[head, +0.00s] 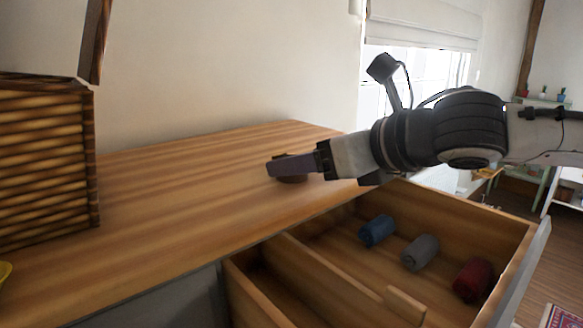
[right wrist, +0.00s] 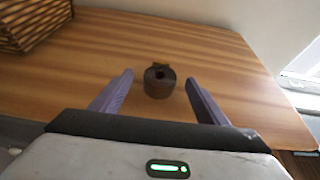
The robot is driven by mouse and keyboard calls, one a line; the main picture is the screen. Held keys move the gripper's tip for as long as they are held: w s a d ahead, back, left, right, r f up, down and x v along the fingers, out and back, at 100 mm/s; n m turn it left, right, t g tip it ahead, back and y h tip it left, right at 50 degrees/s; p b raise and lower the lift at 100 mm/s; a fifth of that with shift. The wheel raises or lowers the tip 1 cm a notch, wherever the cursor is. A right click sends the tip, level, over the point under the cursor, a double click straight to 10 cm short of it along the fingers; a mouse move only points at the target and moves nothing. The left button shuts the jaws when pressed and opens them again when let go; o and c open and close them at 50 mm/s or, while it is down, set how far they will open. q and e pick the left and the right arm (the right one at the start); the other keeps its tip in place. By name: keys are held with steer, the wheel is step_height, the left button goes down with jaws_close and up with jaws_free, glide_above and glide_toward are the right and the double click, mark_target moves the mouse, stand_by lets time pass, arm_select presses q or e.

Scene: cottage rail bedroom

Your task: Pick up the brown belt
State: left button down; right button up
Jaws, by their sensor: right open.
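The brown belt (right wrist: 159,82) is a rolled coil standing on the wooden dresser top. In the right wrist view it sits ahead of and between the two purple fingers, with a gap on each side. In the head view only a small part of the belt (head: 292,179) shows, at and below the fingers. My right gripper (head: 272,168) comes in from the right, low over the dresser top. In the right wrist view the right gripper (right wrist: 158,80) is open and holds nothing. My left gripper is in neither view.
An open drawer (head: 330,287) below the dresser top (head: 170,215) holds rolled blue (head: 377,231), grey (head: 420,252) and dark red (head: 473,280) cloths. A woven basket (head: 45,165) stands at the left. The dresser top between basket and belt is clear. A wall rises behind.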

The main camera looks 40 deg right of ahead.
steer(key=shift+x, duration=2)
steer(key=c, duration=1.3)
steer(key=shift+r, duration=0.2)
